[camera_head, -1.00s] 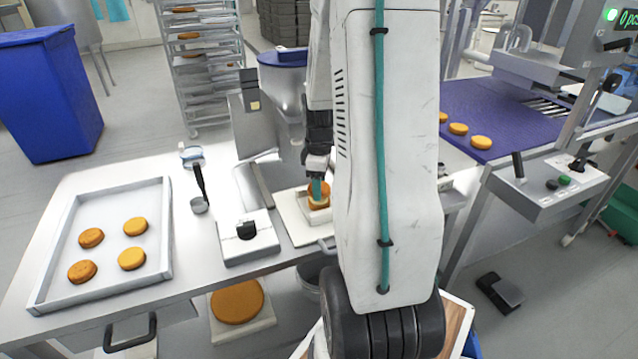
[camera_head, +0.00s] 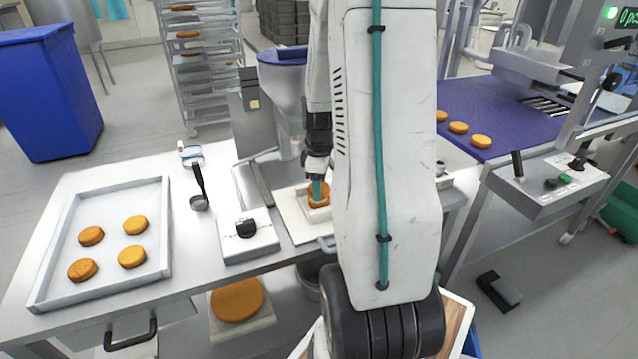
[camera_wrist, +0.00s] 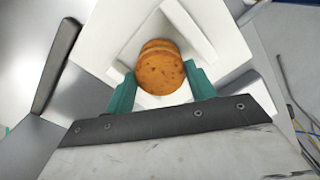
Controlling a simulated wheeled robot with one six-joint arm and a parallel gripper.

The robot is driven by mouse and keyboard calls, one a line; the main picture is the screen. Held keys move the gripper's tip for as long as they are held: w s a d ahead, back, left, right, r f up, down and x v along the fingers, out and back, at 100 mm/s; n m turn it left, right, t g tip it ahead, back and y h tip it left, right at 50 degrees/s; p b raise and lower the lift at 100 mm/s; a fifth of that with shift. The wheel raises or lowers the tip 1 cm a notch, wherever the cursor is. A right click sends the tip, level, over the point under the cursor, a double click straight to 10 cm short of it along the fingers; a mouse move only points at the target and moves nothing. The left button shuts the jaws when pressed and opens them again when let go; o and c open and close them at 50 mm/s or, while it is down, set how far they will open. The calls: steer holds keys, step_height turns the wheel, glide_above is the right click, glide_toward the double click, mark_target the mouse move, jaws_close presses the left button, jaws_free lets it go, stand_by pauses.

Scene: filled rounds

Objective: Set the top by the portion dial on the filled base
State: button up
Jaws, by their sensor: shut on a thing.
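My gripper (camera_head: 317,187) points down over a white plate (camera_head: 296,222) by the blue hopper. In the wrist view, its teal fingers (camera_wrist: 161,74) are shut on a browned round top (camera_wrist: 160,75). A second round, the base (camera_wrist: 158,44), shows just behind and below the held top, a little offset from it. I cannot tell whether the two touch, and any filling is hidden. The black portion dial (camera_head: 246,229) is on a white box left of the plate, with no round beside it.
A tray (camera_head: 167,235) with several rounds stands at the left of the steel table. A small ladle (camera_head: 199,190) lies between tray and dial. A purple belt (camera_head: 500,115) with rounds runs at the right.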

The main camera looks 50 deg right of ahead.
steer(key=shift+f, duration=0.35)
steer(key=o, duration=1.2)
steer(key=shift+r, duration=3.55)
steer(key=shift+s+a+f+m, duration=0.1)
steer(key=shift+s+a+m, duration=0.2)
steer(key=shift+m, duration=0.5)
steer(key=s+a+r+m, duration=0.1)
steer(key=s+a+r, duration=0.3)
steer(key=a, duration=0.6)
steer(key=s+a+r+m+t, duration=0.1)
steer(key=s+a+r, duration=0.3)
steer(key=a, duration=0.6)
steer(key=s+a+r+m, duration=0.1)
steer(key=s+a+r, duration=0.3)
steer(key=a, duration=0.5)
step_height(320, 180, up, 3)
steer(key=shift+a+f+m, duration=0.1)
steer(key=shift+a+m, duration=0.2)
steer(key=shift+a, duration=0.1)
